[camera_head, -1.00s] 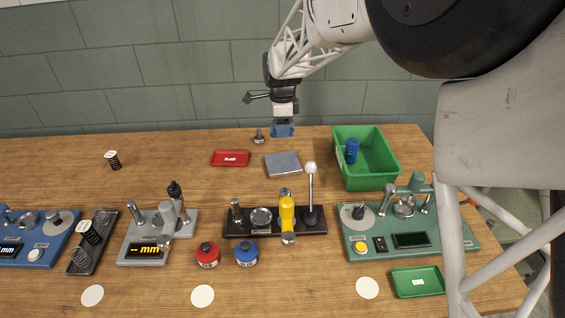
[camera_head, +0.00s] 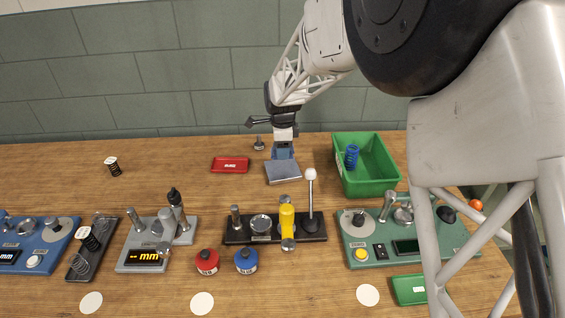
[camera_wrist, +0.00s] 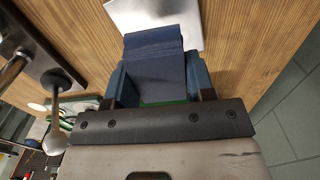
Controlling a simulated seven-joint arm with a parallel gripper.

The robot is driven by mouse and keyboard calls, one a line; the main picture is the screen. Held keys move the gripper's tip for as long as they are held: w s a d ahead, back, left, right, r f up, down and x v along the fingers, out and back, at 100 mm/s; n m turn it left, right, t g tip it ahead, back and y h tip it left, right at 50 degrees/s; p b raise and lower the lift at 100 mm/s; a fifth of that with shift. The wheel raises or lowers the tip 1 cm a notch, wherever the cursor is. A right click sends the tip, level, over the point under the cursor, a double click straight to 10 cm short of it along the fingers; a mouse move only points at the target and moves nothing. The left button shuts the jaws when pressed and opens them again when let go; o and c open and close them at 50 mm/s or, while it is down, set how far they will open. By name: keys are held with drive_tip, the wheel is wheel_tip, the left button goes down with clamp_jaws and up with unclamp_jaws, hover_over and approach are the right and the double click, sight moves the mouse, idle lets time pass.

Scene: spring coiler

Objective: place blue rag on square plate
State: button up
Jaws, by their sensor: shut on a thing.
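The blue rag (camera_wrist: 155,65) is a folded dark blue block between the fingers of my gripper (camera_wrist: 160,85) in the wrist view. In the head view my gripper (camera_head: 283,152), shut on the rag, is at the back edge of the grey square plate (camera_head: 283,173). The plate also shows in the wrist view (camera_wrist: 140,15), just beyond the rag. I cannot tell whether the rag touches the plate.
A red tray (camera_head: 231,165) lies left of the plate. A green bin (camera_head: 374,185) with a blue spring (camera_head: 351,157) stands right. A black base with a white-knobbed lever (camera_head: 311,177) stands in front. A small metal piece (camera_head: 259,144) lies behind.

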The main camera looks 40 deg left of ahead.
sight(282, 168)
drive_tip(key=shift+f, duration=0.35)
drive_tip(key=shift+f, duration=2.5)
drive_tip(key=shift+f, duration=0.15)
drive_tip(key=o, duration=0.9)
drive_tip(key=shift+r, duration=6.15)
